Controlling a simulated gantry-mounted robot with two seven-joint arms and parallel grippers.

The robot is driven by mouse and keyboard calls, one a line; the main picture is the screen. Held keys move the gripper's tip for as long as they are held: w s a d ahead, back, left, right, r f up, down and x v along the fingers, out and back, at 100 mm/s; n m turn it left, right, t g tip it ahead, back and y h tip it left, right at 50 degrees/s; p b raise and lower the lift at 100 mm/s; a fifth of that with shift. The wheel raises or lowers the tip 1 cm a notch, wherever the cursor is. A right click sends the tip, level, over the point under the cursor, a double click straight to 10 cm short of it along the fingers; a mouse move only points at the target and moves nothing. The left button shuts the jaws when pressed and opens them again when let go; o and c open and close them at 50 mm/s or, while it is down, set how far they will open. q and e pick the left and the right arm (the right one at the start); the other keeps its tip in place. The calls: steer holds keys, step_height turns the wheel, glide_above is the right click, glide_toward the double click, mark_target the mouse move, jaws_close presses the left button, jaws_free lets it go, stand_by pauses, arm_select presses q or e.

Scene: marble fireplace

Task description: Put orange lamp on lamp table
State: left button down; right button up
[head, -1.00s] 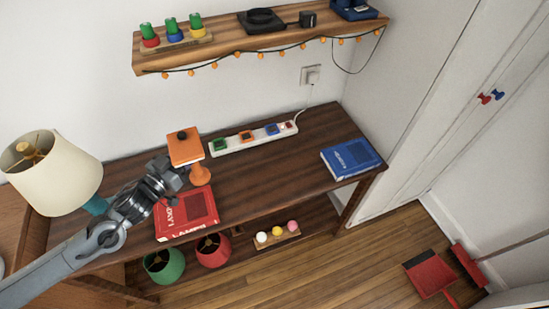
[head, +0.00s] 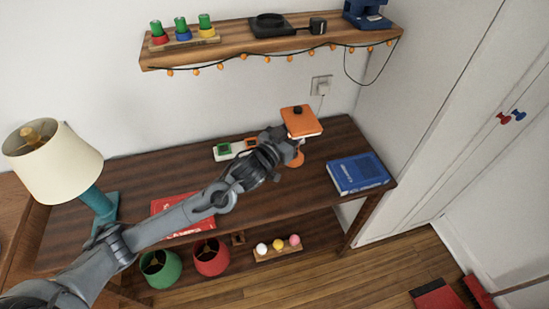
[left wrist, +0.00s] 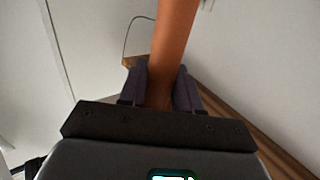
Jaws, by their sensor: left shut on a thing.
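The orange lamp (head: 302,122) has a flat square shade and a round base. It is over the dark wooden table (head: 318,190), right of the middle; I cannot tell whether its base touches the top. My left gripper (head: 291,144) is shut on the lamp's stem. In the left wrist view the orange stem (left wrist: 173,45) runs up between the fingers of the left gripper (left wrist: 160,88). The fingers partly hide the lamp in the head view. My right gripper is not in view.
A blue book (head: 357,173) lies right of the lamp. A power strip (head: 226,152) is partly hidden behind my arm. A red book (head: 165,205) lies under my arm. A cream-shaded lamp (head: 55,170) stands at the left. A wall shelf (head: 235,46) hangs above.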

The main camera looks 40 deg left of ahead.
arm_select(q)
steer(key=a+f+b, duration=0.4)
steer(key=a+f, duration=0.6)
steer(key=a, duration=0.1)
steer(key=shift+f, duration=0.3)
steer(key=shift+a+f, duration=0.1)
steer(key=shift+f, duration=0.1)
steer(key=c, duration=0.8)
jaws_free()
steer(key=shift+s+r, duration=0.1)
steer(key=shift+s, duration=0.05)
steer(key=s+p, duration=0.1)
steer(key=s, duration=0.3)
steer(key=s+p, duration=0.1)
steer(key=s, duration=0.3)
steer(key=s+p, duration=0.1)
steer(key=s, duration=0.2)
steer(key=shift+s+a, duration=0.25)
steer(key=shift+s, duration=0.15)
